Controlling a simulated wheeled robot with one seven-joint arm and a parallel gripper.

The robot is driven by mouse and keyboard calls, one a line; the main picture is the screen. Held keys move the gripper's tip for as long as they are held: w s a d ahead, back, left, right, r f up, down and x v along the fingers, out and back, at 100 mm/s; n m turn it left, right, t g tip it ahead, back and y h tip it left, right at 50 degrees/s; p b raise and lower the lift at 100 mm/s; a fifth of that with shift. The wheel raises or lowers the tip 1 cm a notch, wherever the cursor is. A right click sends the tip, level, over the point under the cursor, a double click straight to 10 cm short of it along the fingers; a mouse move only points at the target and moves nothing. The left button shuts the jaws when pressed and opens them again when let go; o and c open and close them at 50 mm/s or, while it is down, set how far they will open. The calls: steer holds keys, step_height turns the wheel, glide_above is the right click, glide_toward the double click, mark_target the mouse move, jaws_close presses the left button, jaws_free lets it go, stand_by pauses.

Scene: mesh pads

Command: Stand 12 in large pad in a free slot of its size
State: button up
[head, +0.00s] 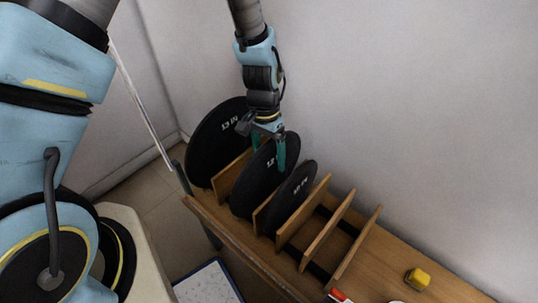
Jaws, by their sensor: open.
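The black round pad marked 12 (252,190) stands on edge in the wooden rack (232,228), in a slot between two dividers. My gripper (269,148) is above it, pointing down, with its teal fingers open at the pad's upper edge. One finger shows in front of the pad's face; whether either finger touches it I cannot tell. A larger pad marked 13 (207,150) stands to the left. A smaller pad, its label apparently 10 (290,203), stands to the right. The slots between the right-hand dividers (327,228) hold no pad.
A yellow block (417,279) lies on the wooden top right of the rack. A red and white item (338,296) is cut off at the bottom edge. The wall (400,120) is close behind the rack. A blue-edged white panel (207,284) is low in front.

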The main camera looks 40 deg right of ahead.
step_height(320, 180, up, 11)
steer(key=w, duration=0.2)
steer(key=shift+d+f+b, duration=0.15)
steer(key=shift+d+b, duration=0.1)
steer(key=shift+b, duration=0.2)
stand_by(0.5)
